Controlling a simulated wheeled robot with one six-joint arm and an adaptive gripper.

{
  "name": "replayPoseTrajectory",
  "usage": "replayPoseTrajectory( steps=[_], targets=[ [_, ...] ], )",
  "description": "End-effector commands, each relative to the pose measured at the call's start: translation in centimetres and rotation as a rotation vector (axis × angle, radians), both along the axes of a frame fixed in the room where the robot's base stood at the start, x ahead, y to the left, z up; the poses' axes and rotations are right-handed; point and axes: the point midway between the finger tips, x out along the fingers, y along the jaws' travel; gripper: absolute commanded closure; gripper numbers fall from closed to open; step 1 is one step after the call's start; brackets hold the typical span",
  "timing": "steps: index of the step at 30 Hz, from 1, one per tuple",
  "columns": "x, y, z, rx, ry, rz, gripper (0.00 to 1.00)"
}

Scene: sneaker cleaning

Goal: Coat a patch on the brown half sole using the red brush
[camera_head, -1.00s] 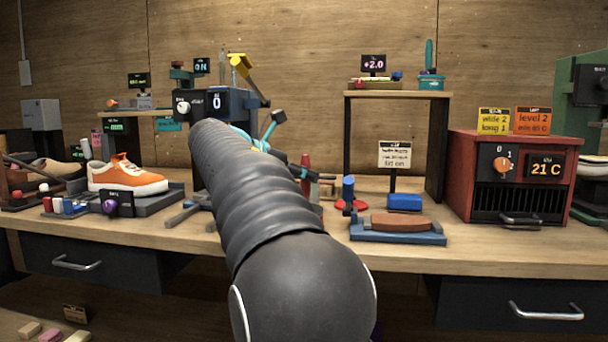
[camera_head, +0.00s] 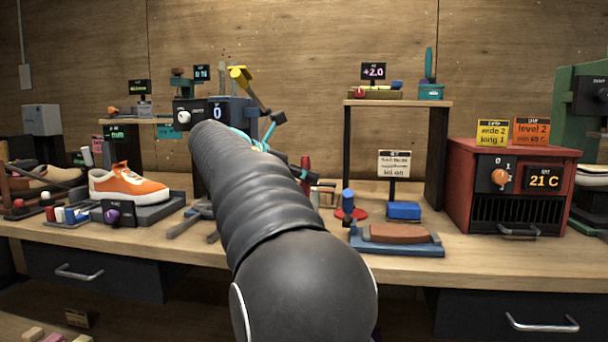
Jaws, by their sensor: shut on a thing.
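The brown half sole (camera_head: 397,232) lies flat on a blue tray (camera_head: 398,248) near the front edge of the bench. My gripper (camera_head: 288,152), with teal links and dark tips, is partly hidden behind my own arm, left of the sole and above the bench. It is shut on a slim red piece, which looks like the red brush (camera_head: 305,172), upright. The brush's tip and the grip itself are not clear. The brush stands apart from the sole. No coat can be made out on the sole.
A red dish with a blue cylinder (camera_head: 348,202) and a blue block (camera_head: 404,210) stand behind the tray. A dark-legged shelf (camera_head: 398,103) rises behind them. A red oven (camera_head: 512,185) stands to the right, an orange sneaker (camera_head: 128,184) to the left.

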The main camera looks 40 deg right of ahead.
Motion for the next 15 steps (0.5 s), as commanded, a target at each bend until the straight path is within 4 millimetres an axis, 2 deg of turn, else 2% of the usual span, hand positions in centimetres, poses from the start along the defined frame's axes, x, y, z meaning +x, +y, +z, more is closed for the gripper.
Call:
replayPoseTrajectory(
  steps=[1,15],
  targets=[
    [0.0,0.0,0.7,0.0,0.0,0.0,1.0],
    [0.0,0.0,3.3,-0.001,-0.001,0.0,1.0]
  ],
)
